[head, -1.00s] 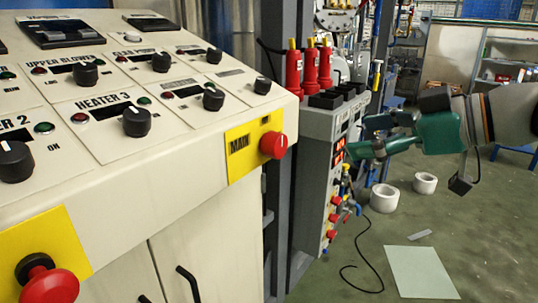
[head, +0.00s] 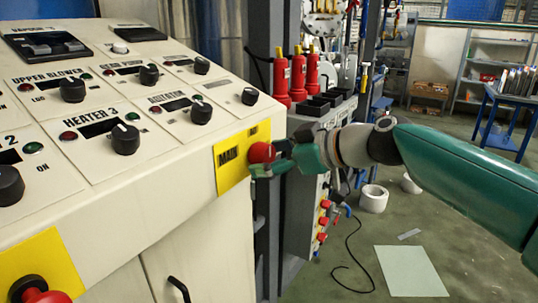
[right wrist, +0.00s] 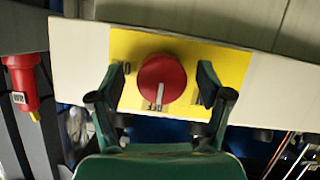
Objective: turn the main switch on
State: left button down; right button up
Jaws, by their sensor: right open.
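The main switch (head: 261,152) is a red round knob on a yellow plate (head: 230,158) marked MAIN, at the right end of the cream control panel. In the right wrist view the red knob (right wrist: 162,78) shows a pale grey bar pointing toward the gripper. My right gripper (head: 268,160) is at the knob. In the right wrist view the gripper (right wrist: 160,88) is open, with one finger on each side of the knob and a visible gap at each side. My left gripper is not in view.
Another red knob (head: 40,294) on a yellow plate sits at the lower left of the panel. Black dials such as the HEATER 3 dial (head: 125,139) stand on the sloped top. Red bottles (head: 298,75) stand on a grey cabinet behind my right arm.

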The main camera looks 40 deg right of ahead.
jog(key=shift+w+a+f, duration=0.15)
jog(key=shift+w, duration=0.2)
jog(key=shift+c, duration=0.4)
jog(key=c, duration=1.1)
